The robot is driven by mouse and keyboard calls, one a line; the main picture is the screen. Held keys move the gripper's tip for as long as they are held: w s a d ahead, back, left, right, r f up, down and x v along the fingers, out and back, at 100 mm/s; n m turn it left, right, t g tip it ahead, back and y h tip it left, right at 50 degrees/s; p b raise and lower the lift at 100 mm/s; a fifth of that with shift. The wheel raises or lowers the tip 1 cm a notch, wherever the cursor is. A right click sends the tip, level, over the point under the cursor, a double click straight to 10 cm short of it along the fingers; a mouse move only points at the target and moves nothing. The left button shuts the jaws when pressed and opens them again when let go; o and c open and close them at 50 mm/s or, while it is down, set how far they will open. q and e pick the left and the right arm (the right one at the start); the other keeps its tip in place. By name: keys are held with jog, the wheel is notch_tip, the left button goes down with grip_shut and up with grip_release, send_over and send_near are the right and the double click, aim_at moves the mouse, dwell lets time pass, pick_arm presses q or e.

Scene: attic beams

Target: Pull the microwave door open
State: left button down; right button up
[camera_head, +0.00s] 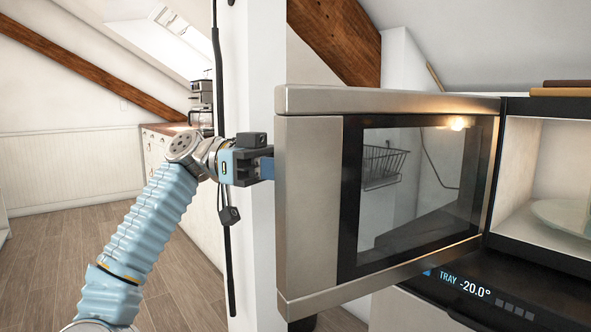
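The microwave door (309,200) is a steel panel with a dark-framed window (412,185). It stands swung well out from the microwave (545,113), whose lit, pale interior shows at the right with a pale plate (565,214) inside. My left gripper (264,167) is at the door's free left edge, at mid-height. Its fingertips reach the edge and are partly hidden there, so I cannot tell whether they touch or grip it, or how far apart they are. My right gripper is not in view.
A dark panel (505,300) reading "TRAY -20.0°" lies below the microwave. Flat brown items (567,88) lie on top of it. A white post (256,255) with a black cable stands behind my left gripper. Open wooden floor (60,255) lies at the left.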

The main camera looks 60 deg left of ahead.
pick_arm(q)
jog(key=shift+w+a, duration=0.1)
jog(key=shift+w, duration=0.1)
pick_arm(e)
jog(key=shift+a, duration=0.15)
pick_arm(q)
jog(key=c, duration=1.1)
grip_release()
jog(key=shift+w, duration=0.15)
jog(key=p+v, duration=0.4)
jog(key=v, duration=0.9)
jog(key=shift+s+a, duration=0.25)
jog(key=shift+s, duration=0.05)
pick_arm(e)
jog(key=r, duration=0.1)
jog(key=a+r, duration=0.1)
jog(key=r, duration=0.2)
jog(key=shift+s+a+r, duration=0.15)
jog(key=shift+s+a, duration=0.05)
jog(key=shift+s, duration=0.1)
